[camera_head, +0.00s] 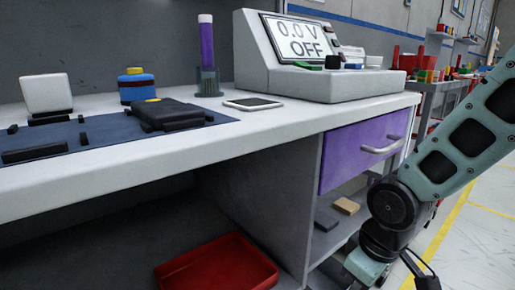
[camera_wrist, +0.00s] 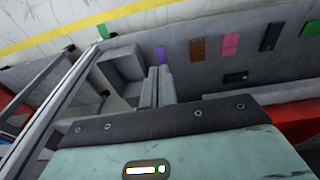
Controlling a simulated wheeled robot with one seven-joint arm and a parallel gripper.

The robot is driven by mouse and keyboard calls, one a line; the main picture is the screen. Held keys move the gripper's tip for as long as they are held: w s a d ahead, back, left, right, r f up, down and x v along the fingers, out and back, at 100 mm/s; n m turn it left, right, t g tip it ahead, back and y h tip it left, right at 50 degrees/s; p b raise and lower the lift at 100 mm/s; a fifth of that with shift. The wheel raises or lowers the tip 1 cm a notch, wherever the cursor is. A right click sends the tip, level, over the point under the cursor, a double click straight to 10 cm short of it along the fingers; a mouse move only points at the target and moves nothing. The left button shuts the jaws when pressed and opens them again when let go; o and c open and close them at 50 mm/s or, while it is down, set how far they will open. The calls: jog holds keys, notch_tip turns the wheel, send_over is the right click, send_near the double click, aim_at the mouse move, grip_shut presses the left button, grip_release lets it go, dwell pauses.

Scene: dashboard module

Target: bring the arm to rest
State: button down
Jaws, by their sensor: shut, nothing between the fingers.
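My arm shows at the right of the head view, with its lower end hanging beside the bench front, right of the purple drawer (camera_head: 362,150). The fingers at that end are not clear in the head view. In the wrist view my gripper (camera_wrist: 157,76) shows its two grey fingers close together, shut and empty. The fingers appear apart from the things around them, though the exact gap is hard to judge.
A red tray (camera_head: 218,268) sits below. Open floor lies right.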

jog(key=s+a+r+g+p, duration=0.1)
jog(key=s+a+r, duration=0.1)
jog(key=s+r, duration=0.35)
jog(key=s+a+r+g+p, duration=0.1)
jog(key=s+a+r, duration=0.15)
jog(key=s, duration=0.65)
notch_tip(320, 180, up, 37)
jog(key=p, duration=3.7)
jog(key=shift+w, duration=0.3)
jog(key=c, duration=1.8)
grip_release()
jog(key=shift+r, duration=0.1)
jog(key=o, duration=0.9)
jog(key=shift+f, duration=0.2)
